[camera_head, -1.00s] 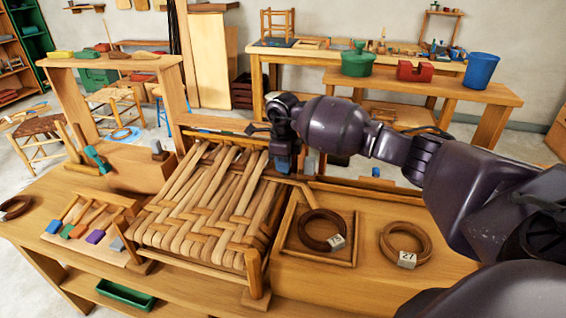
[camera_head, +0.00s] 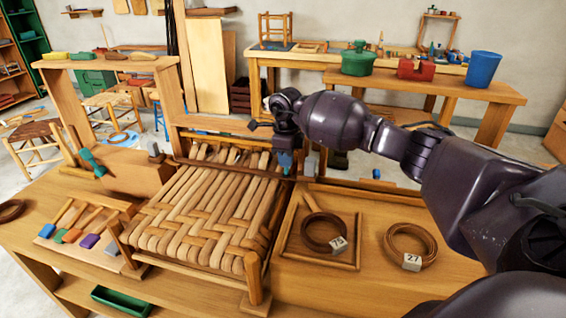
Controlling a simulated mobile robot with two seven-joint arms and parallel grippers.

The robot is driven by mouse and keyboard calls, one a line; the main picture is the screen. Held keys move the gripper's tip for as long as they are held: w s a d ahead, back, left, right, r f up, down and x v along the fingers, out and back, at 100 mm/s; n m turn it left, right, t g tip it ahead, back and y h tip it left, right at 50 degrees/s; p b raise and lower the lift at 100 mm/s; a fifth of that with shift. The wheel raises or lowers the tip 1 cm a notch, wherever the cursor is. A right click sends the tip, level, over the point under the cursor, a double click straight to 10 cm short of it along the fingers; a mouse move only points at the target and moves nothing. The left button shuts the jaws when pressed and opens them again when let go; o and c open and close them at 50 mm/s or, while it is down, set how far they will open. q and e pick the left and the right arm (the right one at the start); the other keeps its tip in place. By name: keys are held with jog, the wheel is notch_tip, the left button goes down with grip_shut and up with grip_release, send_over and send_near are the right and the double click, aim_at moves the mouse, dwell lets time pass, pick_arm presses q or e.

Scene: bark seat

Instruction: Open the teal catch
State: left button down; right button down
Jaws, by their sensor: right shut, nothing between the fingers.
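A teal catch (camera_head: 92,162) sits slanted on a wooden block at the left of the bench. Whether its lever is open or closed is hard to tell. My right gripper (camera_head: 285,163) points down at the far right corner of the woven bark seat (camera_head: 205,215), far to the right of the teal catch. It is shut and empty, and blue shows at its tip. A grey piece (camera_head: 155,154) stands on the same block as the teal catch. My left gripper is out of view.
A rack of colour-ended tools (camera_head: 88,240) lies at the front left. A tray (camera_head: 348,262) with a bark coil and another coil (camera_head: 410,246) lie at the right. The wooden shelf frame (camera_head: 112,62) rises behind the teal catch.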

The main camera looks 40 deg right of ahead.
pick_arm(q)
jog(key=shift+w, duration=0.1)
